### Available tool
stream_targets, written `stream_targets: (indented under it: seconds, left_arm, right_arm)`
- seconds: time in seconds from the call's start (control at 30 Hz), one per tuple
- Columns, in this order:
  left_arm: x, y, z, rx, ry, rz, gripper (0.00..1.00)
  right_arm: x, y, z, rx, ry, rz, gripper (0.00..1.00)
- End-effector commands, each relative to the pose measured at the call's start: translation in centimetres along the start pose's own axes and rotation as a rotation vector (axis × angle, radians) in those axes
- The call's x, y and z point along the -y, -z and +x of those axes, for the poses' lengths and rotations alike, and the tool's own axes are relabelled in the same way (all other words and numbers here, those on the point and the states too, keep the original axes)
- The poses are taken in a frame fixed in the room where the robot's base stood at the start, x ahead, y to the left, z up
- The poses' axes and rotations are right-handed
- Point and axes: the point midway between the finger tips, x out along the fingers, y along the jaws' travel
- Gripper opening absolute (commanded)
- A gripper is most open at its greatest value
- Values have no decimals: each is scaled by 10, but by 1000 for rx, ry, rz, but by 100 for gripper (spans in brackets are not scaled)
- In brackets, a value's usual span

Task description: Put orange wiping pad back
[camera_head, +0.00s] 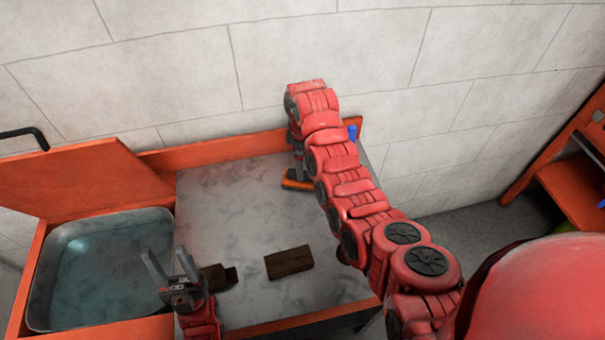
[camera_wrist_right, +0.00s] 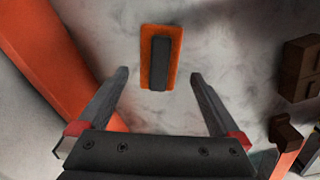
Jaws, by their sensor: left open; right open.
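The orange wiping pad (camera_wrist_right: 174,66) lies flat on the worktop with its dark grey grip facing up. In the head view the pad (camera_head: 292,184) shows only in part, under my right gripper and beside my right arm. My right gripper (camera_wrist_right: 159,76) is open above the pad, its two fingers either side of it in the picture and nothing between them. In the head view my right arm hides most of that gripper. My left gripper (camera_head: 165,253) is open and empty, near the front of the worktop beside the basin.
The grey worktop (camera_head: 225,215) has an orange rim. A water-filled basin (camera_head: 60,312) stands at left beside a raised orange lid (camera_head: 80,180). Dark brown blocks (camera_head: 289,262) lie near the front. A small blue thing (camera_head: 352,132) shows behind my right arm.

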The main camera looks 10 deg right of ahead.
Motion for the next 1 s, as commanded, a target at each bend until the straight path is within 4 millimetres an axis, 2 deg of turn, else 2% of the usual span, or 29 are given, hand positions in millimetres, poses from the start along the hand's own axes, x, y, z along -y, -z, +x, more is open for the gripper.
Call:
stream_targets:
  seconds: [0.03,0.13,0.3,1.0]
  left_arm:
    - [0,0,0,-1,0,0,50]
    - [0,1,8,-1,0,0,50]
    - [1,3,15,-1,0,0,50]
    - [1,3,15,-1,0,0,50]
  right_arm:
    - [-2,0,-14,-3,-6,1,100]
    - [-1,-1,-36,-1,1,3,100]
    - [0,0,-50,-2,1,1,100]
    - [0,0,-53,0,0,0,100]
